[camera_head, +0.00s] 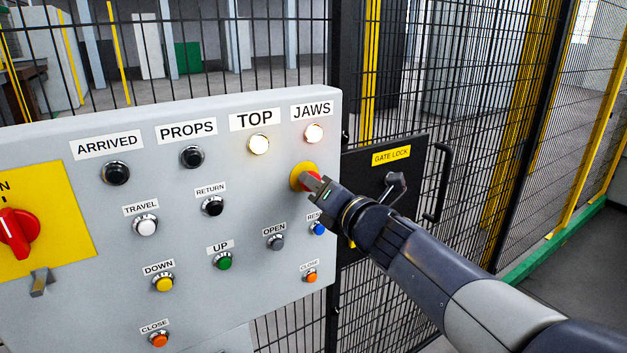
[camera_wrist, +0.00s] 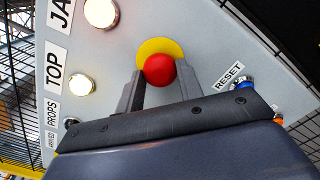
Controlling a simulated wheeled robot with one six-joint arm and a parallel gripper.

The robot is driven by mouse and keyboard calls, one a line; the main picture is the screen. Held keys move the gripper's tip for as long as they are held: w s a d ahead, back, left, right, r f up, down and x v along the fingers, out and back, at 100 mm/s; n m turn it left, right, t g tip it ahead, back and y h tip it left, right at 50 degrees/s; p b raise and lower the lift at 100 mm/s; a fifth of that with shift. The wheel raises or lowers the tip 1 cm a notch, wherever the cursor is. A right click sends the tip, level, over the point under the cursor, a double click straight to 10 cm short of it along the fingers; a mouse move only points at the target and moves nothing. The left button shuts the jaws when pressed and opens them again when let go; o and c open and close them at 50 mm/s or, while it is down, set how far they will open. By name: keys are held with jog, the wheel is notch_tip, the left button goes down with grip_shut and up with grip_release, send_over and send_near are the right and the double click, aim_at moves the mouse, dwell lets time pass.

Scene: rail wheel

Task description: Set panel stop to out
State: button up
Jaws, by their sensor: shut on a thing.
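The panel stop is a red mushroom button (camera_wrist: 160,69) on a yellow round backing (camera_wrist: 152,48), on the right part of the grey panel. In the head view the red button (camera_head: 311,181) is mostly hidden by my gripper (camera_head: 318,187). My gripper reaches it from the right, and in the wrist view its two fingers (camera_wrist: 158,88) stand on either side of the red button. The gripper is shut on the button. I cannot tell from these views whether the button is pressed in or out.
The grey panel (camera_head: 60,300) carries several buttons and lamps. The TOP lamp (camera_head: 259,145) and JAWS lamp (camera_head: 313,133) are lit. A blue reset button (camera_head: 318,229) sits just below my gripper. A red rotary switch (camera_head: 18,232) is at the left. A gate lock (camera_head: 392,185) and mesh fence stand right.

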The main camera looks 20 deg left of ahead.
jog(key=shift+d+r, duration=0.1)
jog(key=shift+r, duration=0.1)
dwell(0.6)
jog(key=o, duration=1.9)
jog(key=shift+s+f, duration=0.1)
jog(key=shift+f, duration=0.1)
jog(key=shift+d, duration=0.15)
jog(key=shift+v, duration=2.95)
jog(key=x, duration=0.6)
jog(key=shift+a, duration=0.25)
jog(key=shift+d, duration=0.1)
